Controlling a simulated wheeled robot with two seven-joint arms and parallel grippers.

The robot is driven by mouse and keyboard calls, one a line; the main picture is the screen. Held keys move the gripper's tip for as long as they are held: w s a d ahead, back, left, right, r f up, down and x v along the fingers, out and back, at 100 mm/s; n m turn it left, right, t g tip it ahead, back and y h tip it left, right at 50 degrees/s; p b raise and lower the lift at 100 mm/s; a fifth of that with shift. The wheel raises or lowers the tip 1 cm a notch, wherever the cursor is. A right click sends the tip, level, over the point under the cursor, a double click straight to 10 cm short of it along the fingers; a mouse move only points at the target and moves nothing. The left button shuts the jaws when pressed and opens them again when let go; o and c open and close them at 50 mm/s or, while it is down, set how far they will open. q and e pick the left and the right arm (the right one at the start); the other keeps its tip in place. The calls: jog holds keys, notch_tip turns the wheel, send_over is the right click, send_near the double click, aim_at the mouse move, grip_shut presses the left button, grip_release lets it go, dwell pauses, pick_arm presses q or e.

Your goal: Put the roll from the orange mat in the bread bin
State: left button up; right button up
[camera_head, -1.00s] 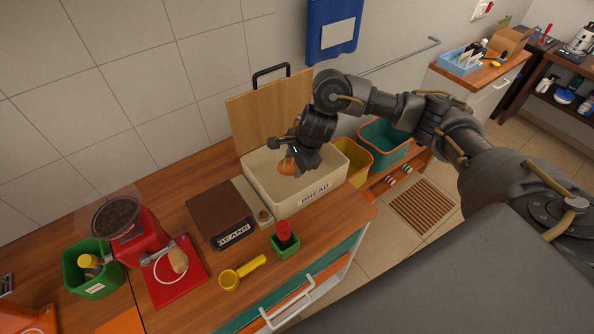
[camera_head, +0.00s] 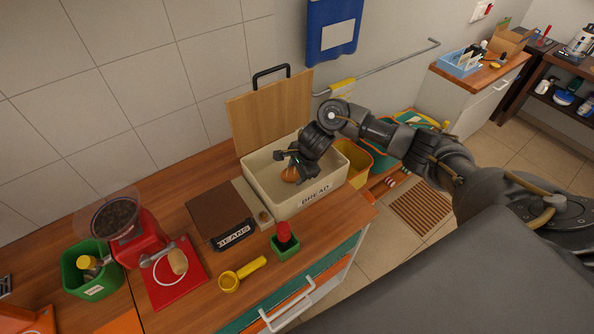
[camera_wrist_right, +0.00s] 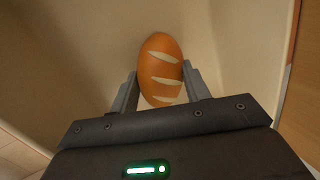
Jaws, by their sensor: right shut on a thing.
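The roll (camera_head: 290,175) is orange-brown; its pale slashes show in the right wrist view (camera_wrist_right: 161,62). My right gripper (camera_head: 288,168) is shut on the roll, with a finger on each side of it, and points down into the bread bin. The bread bin (camera_head: 313,204) is a cream box lettered BREAD, with its wooden lid (camera_head: 272,115) raised at the back. The roll is within the bin's opening; I cannot tell whether it touches the floor of the bin. Only a corner of the orange mat (camera_head: 122,322) shows, at the bottom edge. My left gripper is not in view.
A brown BEANS box (camera_head: 218,212) stands left of the bin. A small green box with a red-topped item (camera_head: 285,240) and a yellow scoop (camera_head: 240,274) are in front. A yellow bin (camera_head: 357,160) is at the right. A red grinder (camera_head: 140,238) stands left.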

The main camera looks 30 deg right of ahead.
jog(key=shift+f, duration=0.1)
jog(key=o, duration=1)
jog(key=shift+r, duration=0.3)
jog(key=v, duration=1.1)
jog(key=shift+s+r, duration=0.15)
jog(key=shift+r, duration=0.15)
jog(key=shift+d, duration=0.15)
